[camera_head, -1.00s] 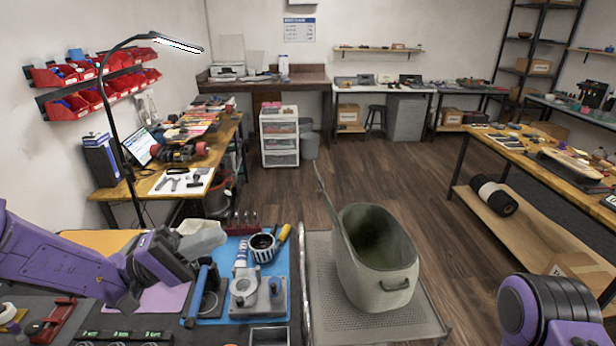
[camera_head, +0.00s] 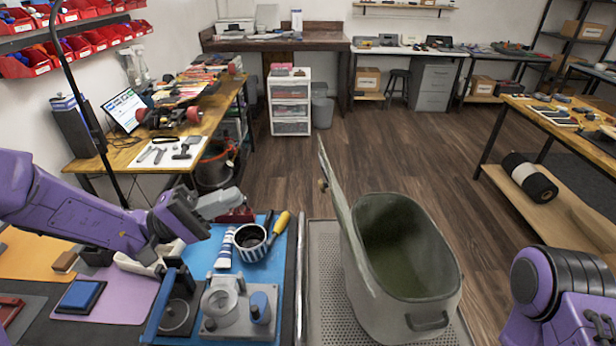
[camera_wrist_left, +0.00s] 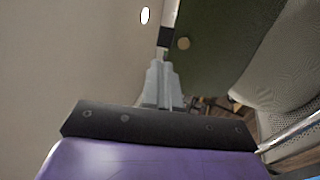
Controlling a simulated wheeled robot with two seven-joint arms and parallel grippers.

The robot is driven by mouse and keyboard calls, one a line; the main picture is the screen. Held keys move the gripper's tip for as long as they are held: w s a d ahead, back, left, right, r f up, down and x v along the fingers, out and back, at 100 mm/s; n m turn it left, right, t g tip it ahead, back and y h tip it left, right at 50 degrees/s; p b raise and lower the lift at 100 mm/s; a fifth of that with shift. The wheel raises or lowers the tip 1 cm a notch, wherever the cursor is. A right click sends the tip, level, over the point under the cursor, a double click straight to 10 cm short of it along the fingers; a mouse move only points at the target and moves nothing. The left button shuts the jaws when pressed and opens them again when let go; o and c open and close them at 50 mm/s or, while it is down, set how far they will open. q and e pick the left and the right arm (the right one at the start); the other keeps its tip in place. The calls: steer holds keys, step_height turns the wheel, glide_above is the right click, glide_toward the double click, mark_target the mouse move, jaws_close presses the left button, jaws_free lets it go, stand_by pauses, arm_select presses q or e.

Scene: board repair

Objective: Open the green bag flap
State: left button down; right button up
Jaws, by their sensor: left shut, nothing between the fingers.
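The green bag (camera_head: 448,290) stands upright on the grey perforated mat. Its mouth is open and its dark green inside shows. The flap (camera_head: 341,205) stands up steeply at the bag's left side, with a brass stud on its outer left face. My left gripper (camera_head: 225,203) is left of the flap, apart from it in the head view. Contact there cannot be told. My right arm shows at lower right; its gripper is out of view.
The perforated mat (camera_head: 326,318) lies beneath the bag. The bench left of it holds a blue mat (camera_head: 285,262), a striped cup (camera_head: 249,241), a yellow-handled tool (camera_head: 279,226) and a metal fixture (camera_head: 222,310). The wooden floor (camera_head: 290,185) beyond is clear.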

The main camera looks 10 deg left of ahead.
arm_select(q)
steer(key=p+x, duration=0.5)
steer(key=x, duration=0.8)
steer(key=shift+w+d+f, duration=0.2)
steer(key=shift+w+d, duration=0.1)
steer(key=shift+d, duration=0.15)
arm_select(e)
steer(key=r, duration=0.4)
steer(key=shift+w+r, duration=0.15)
steer(key=shift+w, duration=0.05)
